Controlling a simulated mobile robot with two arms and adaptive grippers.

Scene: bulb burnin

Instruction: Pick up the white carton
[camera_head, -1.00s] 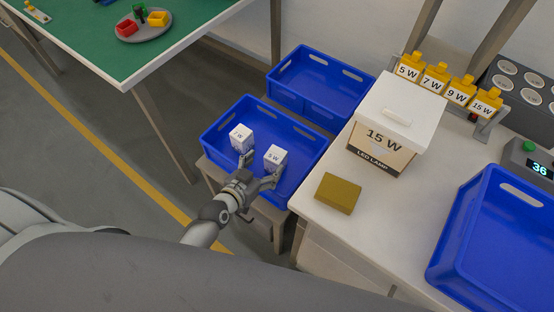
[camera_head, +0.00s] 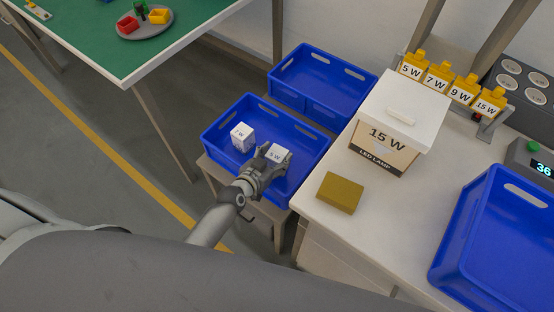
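Two white cartons stand in the blue crate (camera_head: 222,133) on a low stand. The left white carton (camera_head: 242,137) stands clear of the gripper. The right white carton (camera_head: 281,154), marked 5 W, is at my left gripper (camera_head: 273,161), which reaches in from the lower left. Its fingers lie along the near and left sides of this carton and hide its lower part. Whether they press on it cannot be told. My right gripper is not in view.
A second blue crate (camera_head: 322,82) stands behind. On the white bench (camera_head: 320,217) are a 15 W lidded box (camera_head: 384,139), a mustard block (camera_head: 340,193), a blue tote (camera_head: 500,235) and yellow labelled holders (camera_head: 438,77). A green-topped table (camera_head: 90,45) is at upper left.

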